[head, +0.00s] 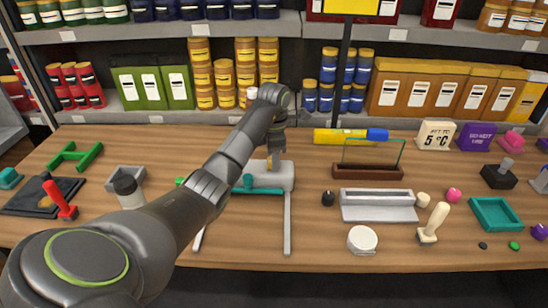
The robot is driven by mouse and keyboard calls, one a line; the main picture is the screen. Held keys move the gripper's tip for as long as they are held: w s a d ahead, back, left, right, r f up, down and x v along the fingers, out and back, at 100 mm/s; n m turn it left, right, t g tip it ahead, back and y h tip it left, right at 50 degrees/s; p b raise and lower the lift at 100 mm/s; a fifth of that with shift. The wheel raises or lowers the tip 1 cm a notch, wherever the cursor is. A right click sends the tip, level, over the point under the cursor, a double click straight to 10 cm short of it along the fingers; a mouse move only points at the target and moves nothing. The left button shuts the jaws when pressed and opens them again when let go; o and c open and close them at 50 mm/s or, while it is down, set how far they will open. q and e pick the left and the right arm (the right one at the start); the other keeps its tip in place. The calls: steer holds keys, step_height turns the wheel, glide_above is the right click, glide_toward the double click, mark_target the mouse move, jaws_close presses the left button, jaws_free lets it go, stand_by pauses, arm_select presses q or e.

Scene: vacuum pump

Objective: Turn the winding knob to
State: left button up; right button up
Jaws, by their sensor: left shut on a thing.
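My left arm reaches across the table from the lower left. My left gripper (274,160) points down at the top of a pale grey device (284,176) and is shut on a small part there. The part is mostly hidden by the fingers; a bit of tan shows beside them. I cannot tell for sure that it is the winding knob. The device has a teal bar (258,191) along its front, a teal piece (248,181) at its left, and two thin grey legs (287,225) stretching toward the front edge. My right gripper is not in view.
A yellow and blue cylinder (350,135) and a glass-paned brown stand (368,171) are to the right. A grey tray (378,205), black egg-shaped piece (328,198) and white round box (362,240) lie nearer. A green frame (75,157) is left. Loaded shelves stand behind.

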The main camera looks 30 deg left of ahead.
arm_select(q)
steer(key=m, duration=0.4)
steer(key=shift+r+m, duration=0.15)
steer(key=shift+m, duration=0.25)
steer(key=m, duration=0.3)
steer(key=shift+m, duration=0.3)
steer(key=m, duration=0.3)
steer(key=shift+m, duration=2.1)
steer(key=o, duration=1)
steer(key=shift+c, duration=0.2)
